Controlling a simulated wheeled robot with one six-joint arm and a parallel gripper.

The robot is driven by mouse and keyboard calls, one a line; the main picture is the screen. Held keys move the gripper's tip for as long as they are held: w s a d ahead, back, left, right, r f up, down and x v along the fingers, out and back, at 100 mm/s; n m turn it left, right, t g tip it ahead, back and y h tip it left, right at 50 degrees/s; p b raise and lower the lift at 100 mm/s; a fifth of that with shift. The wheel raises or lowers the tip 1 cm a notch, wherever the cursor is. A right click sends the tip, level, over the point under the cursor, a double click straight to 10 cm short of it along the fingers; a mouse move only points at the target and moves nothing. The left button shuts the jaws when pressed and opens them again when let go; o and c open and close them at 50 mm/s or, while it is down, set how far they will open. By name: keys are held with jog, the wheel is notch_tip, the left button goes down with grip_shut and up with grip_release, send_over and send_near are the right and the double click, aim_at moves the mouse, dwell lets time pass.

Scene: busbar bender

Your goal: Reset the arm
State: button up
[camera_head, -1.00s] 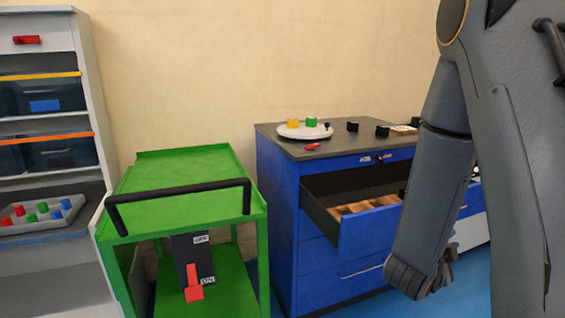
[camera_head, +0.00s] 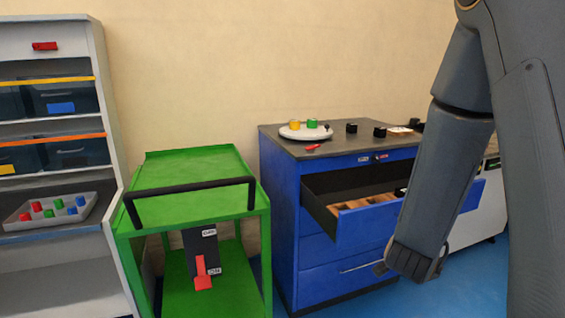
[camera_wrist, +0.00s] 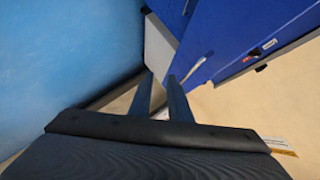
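My arm hangs down at the right of the head view, in front of the blue cabinet. Its lower end is at the cabinet's open drawer, but the fingers are hard to make out there. In the wrist view, my gripper (camera_wrist: 160,78) shows two thin dark fingers with a gap between them. It is open, and nothing is visible between the fingers. Blue cabinet fronts and the blue floor lie beyond the fingertips.
The blue cabinet (camera_head: 318,262) has its top drawer (camera_head: 350,228) pulled out. A white round tray (camera_head: 305,133) stands on top. A grey shelf (camera_head: 60,272) with bins is at far left.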

jog(key=s+a+r+n+g+y+p, duration=0.1)
jog(key=s+a+n+g+y+p, duration=0.15)
jog(key=a+n, duration=0.35)
jog(key=s+a+r+n+g+y+p, duration=0.1)
jog(key=s+a+r+n+y+p, duration=0.2)
jog(key=a, duration=0.5)
jog(key=s+a+r+n+g+y+p, duration=0.1)
jog(key=s+r+n+g, duration=0.1)
jog(key=s, duration=0.7)
jog(key=s+a+r+n+g+y, duration=0.1)
jog(key=s+a+r+n+g, duration=0.1)
jog(key=s+n+g, duration=0.2)
jog(key=s+n, duration=0.2)
jog(key=s, duration=0.2)
jog(key=shift+s+r+n+p, duration=0.2)
jog(key=shift+s+n+p, duration=0.1)
jog(key=shift+s+p, duration=0.1)
jog(key=shift+w+a, duration=0.1)
